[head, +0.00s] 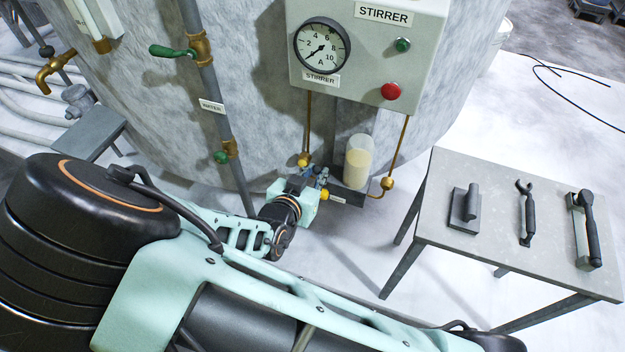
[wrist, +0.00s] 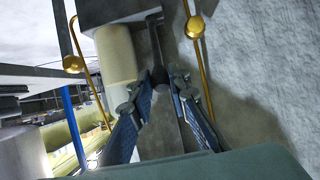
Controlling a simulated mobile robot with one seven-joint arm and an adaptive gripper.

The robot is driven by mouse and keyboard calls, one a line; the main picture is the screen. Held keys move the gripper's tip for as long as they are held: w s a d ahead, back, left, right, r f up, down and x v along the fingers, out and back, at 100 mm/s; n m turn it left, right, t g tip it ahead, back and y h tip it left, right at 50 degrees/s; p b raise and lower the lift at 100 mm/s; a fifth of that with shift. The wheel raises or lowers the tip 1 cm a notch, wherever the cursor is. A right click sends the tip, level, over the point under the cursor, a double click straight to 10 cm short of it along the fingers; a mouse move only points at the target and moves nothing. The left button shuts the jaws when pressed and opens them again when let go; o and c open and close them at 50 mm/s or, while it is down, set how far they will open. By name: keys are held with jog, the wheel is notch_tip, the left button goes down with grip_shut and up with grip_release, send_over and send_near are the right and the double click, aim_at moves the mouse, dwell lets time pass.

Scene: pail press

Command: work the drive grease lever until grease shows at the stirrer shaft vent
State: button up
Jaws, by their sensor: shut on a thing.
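The grease pump is low on the tank's front in the head view, with a clear reservoir (head: 358,165) partly filled with pale yellow grease. The reservoir also shows in the wrist view (wrist: 116,55). My gripper (head: 318,180) is at the pump's left side. In the wrist view, my gripper (wrist: 160,88) has its fingers either side of the dark ball end of the grease lever (wrist: 154,40), shut on it. The lever is mostly hidden in the head view by my gripper. I cannot make out the stirrer shaft vent or any grease at one.
A grey STIRRER box (head: 345,80) above carries a gauge (head: 322,45), a green button and a red button. Brass lines (head: 398,145) run down to the pump. A side table (head: 480,240) at right holds several tools. A grey water pipe (head: 212,110) stands at left.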

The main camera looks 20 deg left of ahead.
jog(key=shift+w+r, duration=0.2)
jog(key=shift+r, duration=0.05)
grip_shut()
jog(key=shift+w+d+r, duration=0.1)
jog(key=shift+w+r, duration=0.2)
jog(key=shift+w, duration=0.45)
jog(key=shift+w+r, duration=0.35)
jog(key=shift+w, duration=0.45)
jog(key=shift+w+d+r, duration=0.1)
jog(key=shift+w+r, duration=0.2)
jog(key=shift+w, duration=0.45)
jog(key=shift+p, duration=0.3)
jog(key=o, duration=0.9)
grip_release()
jog(key=shift+o, duration=0.4)
jog(key=shift+s, duration=0.15)
